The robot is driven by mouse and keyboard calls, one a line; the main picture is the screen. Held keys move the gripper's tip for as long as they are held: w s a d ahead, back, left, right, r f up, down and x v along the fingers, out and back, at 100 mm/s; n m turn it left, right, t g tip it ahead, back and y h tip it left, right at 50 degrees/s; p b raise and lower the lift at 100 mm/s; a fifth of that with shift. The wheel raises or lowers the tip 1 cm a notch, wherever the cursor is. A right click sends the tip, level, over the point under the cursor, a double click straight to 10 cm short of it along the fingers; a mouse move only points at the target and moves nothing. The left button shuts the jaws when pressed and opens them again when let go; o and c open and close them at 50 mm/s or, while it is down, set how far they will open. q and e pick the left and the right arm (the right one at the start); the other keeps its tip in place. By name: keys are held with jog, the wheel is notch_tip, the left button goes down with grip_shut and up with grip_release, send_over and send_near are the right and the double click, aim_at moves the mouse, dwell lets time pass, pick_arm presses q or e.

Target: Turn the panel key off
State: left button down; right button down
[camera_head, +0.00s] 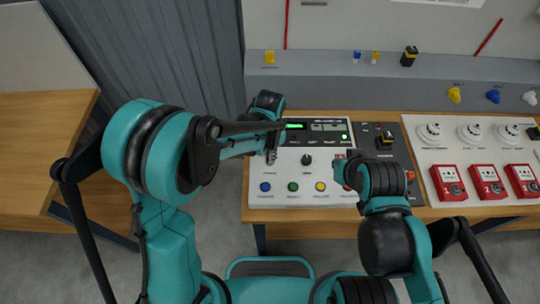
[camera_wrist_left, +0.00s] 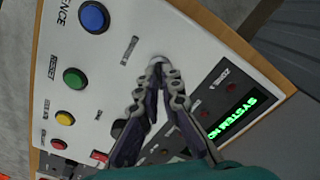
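The white control panel (camera_head: 300,188) lies on the wooden bench, with a lit green display (camera_wrist_left: 239,116) reading "SYSTEM" and more. My left gripper (camera_head: 271,156) is over the panel's left part. In the left wrist view its two fingers (camera_wrist_left: 161,66) converge at their tips around a small grey round piece, which looks like the panel key (camera_wrist_left: 160,61). The fingertips hide most of it, so its turn position cannot be read. My right gripper (camera_head: 345,170) is over the panel's right side; its fingers are not clear.
A black knob (camera_head: 306,160) stands beside the left gripper. Blue (camera_head: 265,187), green (camera_head: 293,187) and yellow (camera_head: 320,186) buttons line the panel's front. Red call points (camera_head: 485,182) and white detectors (camera_head: 470,132) sit on a board to the right. A grey ledge (camera_head: 330,85) runs behind.

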pick_arm(q)
jog(key=n+b, duration=0.1)
jog(key=n, duration=0.3)
jog(key=shift+n, duration=0.3)
jog(key=shift+n+b, duration=0.6)
jog(key=shift+n, duration=1.6)
jog(key=c, duration=1.7)
grip_release()
notch_tip(320, 180, up, 12)
jog(key=shift+r, duration=0.1)
jog(key=shift+a, duration=0.1)
